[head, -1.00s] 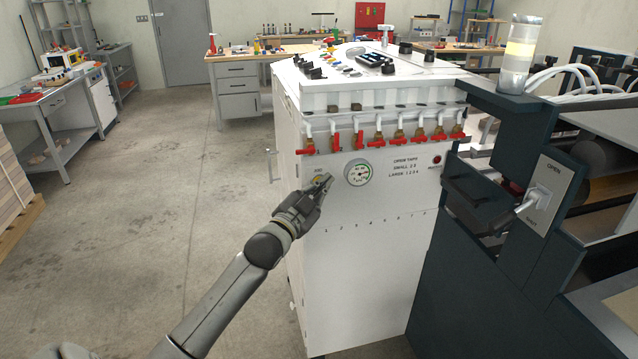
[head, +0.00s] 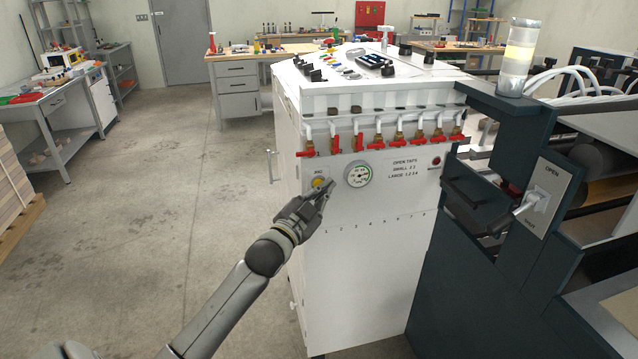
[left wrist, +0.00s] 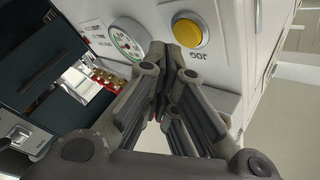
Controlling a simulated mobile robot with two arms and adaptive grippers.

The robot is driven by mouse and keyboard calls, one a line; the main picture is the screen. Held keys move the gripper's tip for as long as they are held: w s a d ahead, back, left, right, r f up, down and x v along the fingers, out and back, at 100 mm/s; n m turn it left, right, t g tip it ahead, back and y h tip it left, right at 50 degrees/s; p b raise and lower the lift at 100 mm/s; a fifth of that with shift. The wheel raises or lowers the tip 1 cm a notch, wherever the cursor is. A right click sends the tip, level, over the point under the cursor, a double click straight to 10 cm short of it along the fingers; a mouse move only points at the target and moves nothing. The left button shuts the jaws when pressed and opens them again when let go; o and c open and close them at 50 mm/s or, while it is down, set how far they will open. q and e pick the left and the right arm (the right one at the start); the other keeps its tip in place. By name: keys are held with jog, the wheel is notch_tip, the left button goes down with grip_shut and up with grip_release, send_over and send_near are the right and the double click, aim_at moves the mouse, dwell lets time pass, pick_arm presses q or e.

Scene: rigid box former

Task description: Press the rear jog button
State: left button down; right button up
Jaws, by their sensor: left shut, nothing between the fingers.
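The rear jog button is a round yellow button (head: 319,182) on the white cabinet's front panel, left of the gauge. In the left wrist view the yellow button (left wrist: 188,31) stands clear at top centre, with the word JOG beside it. My left gripper (head: 327,187) is shut and empty, its tips just below and right of the button in the head view. In the left wrist view the closed fingertips (left wrist: 172,50) lie beside the button in the picture; I cannot tell whether they touch the panel. My right gripper is not in view.
A round pressure gauge (head: 358,174) sits right of the button. A row of red-handled taps (head: 378,140) runs above. A dark machine frame (head: 490,230) with an OPEN lever (head: 528,205) stands to the right. The floor (head: 160,220) at left is clear.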

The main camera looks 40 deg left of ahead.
pick_arm(q)
jog(key=shift+s+d+p, duration=1)
jog(key=shift+s+d, duration=0.6)
jog(key=shift+d, duration=0.3)
jog(key=shift+f, duration=0.1)
